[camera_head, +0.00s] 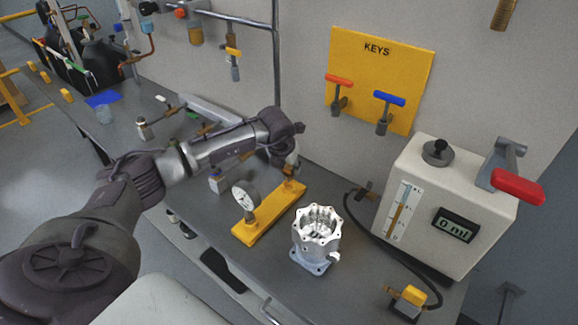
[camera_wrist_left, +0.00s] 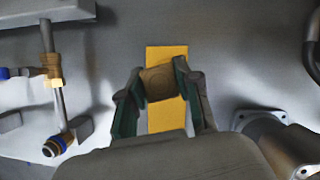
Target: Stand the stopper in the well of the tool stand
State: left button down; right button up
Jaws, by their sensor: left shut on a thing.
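The yellow tool stand (camera_head: 262,222) lies on the grey bench as a long flat base, with a round dial gauge (camera_head: 245,199) at its near left part. My left gripper (camera_head: 291,168) reaches in from the left over the stand's far right end. In the left wrist view my left gripper (camera_wrist_left: 159,88) is shut on a brown stopper (camera_wrist_left: 158,82), with the yellow stand (camera_wrist_left: 166,117) behind it. A brassy part (camera_head: 289,188) shows below the fingers. The well is not clearly seen, and I cannot tell whether the stopper touches it.
A silver machined housing (camera_head: 315,246) stands right of the stand. A white dispenser box (camera_head: 440,210) with a display stands further right, with a black hose (camera_head: 375,240). A yellow KEYS board (camera_head: 375,65) hangs on the wall. A small valve fitting (camera_head: 407,300) lies at the front right.

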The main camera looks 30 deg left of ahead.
aim_at(288, 172)
jog(key=shift+d+f, duration=0.15)
jog(key=shift+f, duration=0.05)
dwell(0.3)
jog(key=shift+d, duration=0.2)
pick_arm(q)
jog(key=shift+b, duration=0.4)
pick_arm(e)
jog(key=shift+f, duration=0.2)
jog(key=shift+a+f, duration=0.2)
dwell(0.7)
pick_arm(q)
jog(key=shift+f+b, duration=0.2)
jog(key=shift+b, duration=0.2)
pick_arm(e)
jog(key=shift+f, duration=0.15)
pick_arm(q)
jog(key=shift+f+b, duration=0.3)
pick_arm(e)
jog(key=shift+f, duration=0.3)
pick_arm(q)
jog(key=shift+f+b, duration=1.1)
jog(key=shift+f, duration=0.15)
pick_arm(e)
jog(key=shift+d+f, duration=0.15)
jog(key=shift+f, duration=1)
pick_arm(q)
jog(key=c, duration=0.7)
grip_release()
